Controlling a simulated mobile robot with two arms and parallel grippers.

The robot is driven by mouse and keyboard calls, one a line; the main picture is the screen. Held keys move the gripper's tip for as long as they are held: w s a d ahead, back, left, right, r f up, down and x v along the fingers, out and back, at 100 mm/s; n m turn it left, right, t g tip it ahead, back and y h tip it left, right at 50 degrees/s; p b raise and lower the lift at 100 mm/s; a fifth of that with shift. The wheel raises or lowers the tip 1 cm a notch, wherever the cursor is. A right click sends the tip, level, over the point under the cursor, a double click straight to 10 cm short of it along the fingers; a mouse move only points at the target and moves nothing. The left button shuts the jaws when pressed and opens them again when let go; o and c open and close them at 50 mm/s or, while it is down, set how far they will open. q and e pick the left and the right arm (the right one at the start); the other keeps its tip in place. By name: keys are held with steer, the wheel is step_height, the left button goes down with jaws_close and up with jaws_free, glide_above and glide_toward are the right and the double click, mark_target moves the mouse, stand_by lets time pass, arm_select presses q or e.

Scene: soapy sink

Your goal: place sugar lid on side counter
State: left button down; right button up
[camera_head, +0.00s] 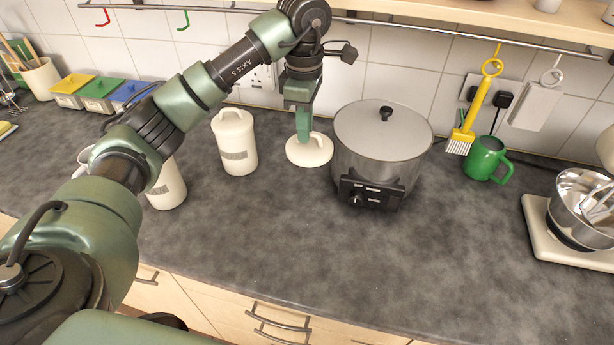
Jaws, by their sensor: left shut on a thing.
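My left gripper (304,137) points straight down and is shut on the handle of a round cream lid (309,153). The lid lies flat, at or very near the counter surface, just left of the cooker; I cannot tell if it touches. A cream canister with a label (236,147) stands to the left with a lid and handle on top. A second cream canister (168,188) stands further left, its top hidden by my left arm. The label words are too small to read. My right gripper is not in view.
A large metal cooker (382,145) stands close to the right of the lid. A green mug (485,158) and a mixer with a metal bowl (584,205) are further right. A rail (450,32) runs above. The dark counter (300,235) is clear in front.

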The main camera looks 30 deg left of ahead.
arm_select(q)
step_height(320, 180, down, 14)
steer(key=p, duration=0.3)
steer(key=shift+s+p, duration=0.1)
steer(key=shift+p, duration=0.25)
steer(key=shift+a+f, duration=0.1)
steer(key=shift+f, duration=0.1)
steer(key=shift+f, duration=0.1)
steer(key=c, duration=1.5)
jaws_free()
